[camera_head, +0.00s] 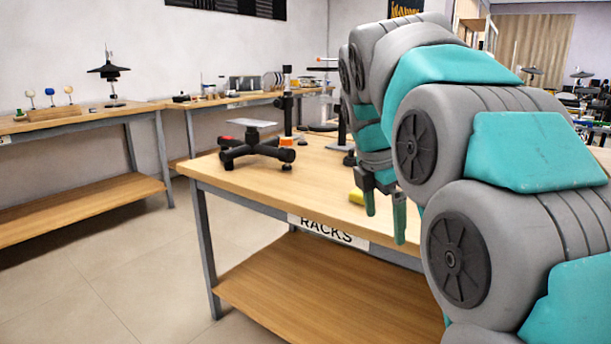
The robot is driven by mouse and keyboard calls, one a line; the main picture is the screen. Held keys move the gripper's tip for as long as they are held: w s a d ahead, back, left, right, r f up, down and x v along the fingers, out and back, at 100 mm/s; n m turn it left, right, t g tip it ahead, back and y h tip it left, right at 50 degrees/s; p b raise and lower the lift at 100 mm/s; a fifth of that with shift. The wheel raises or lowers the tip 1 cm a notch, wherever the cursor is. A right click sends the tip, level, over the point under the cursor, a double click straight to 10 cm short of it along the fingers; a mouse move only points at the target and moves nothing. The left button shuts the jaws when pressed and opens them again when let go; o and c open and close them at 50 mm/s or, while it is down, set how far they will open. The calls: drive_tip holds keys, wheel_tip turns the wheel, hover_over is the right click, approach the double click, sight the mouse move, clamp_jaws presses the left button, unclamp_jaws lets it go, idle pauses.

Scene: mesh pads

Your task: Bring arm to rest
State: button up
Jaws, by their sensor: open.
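My arm, in grey and teal, fills the right side of the head view and arches up and over toward the table. My gripper (385,210) hangs from the arm's far end with its two fingers pointing down. The fingers are apart with nothing between them. The gripper is at the front edge of the wooden table (240,177), which carries a sign reading RACKS (327,230). A small yellow object (356,196) is close beside the left finger in the picture; I cannot tell whether they touch.
A black stand with a flat grey top (253,145) sits on the table's left part. Dark upright posts (287,103) stand further back. Side benches (75,122) with small items line the wall. The floor (110,265) at left is clear.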

drive_tip(key=s+f+m+g, duration=0.1)
drive_tip(key=s+f+m, duration=0.6)
drive_tip(key=s, duration=0.3)
drive_tip(key=s+f+m+g+y, duration=0.1)
drive_tip(key=s+f+m, duration=0.6)
drive_tip(key=s, duration=0.4)
drive_tip(key=s+d+f+m+g+y, duration=0.1)
drive_tip(key=s+f+m+g, duration=0.1)
drive_tip(key=s+f+m, duration=0.5)
drive_tip(key=s+f, duration=0.2)
drive_tip(key=s, duration=0.2)
drive_tip(key=shift+m, duration=0.4)
drive_tip(key=shift+f, duration=0.1)
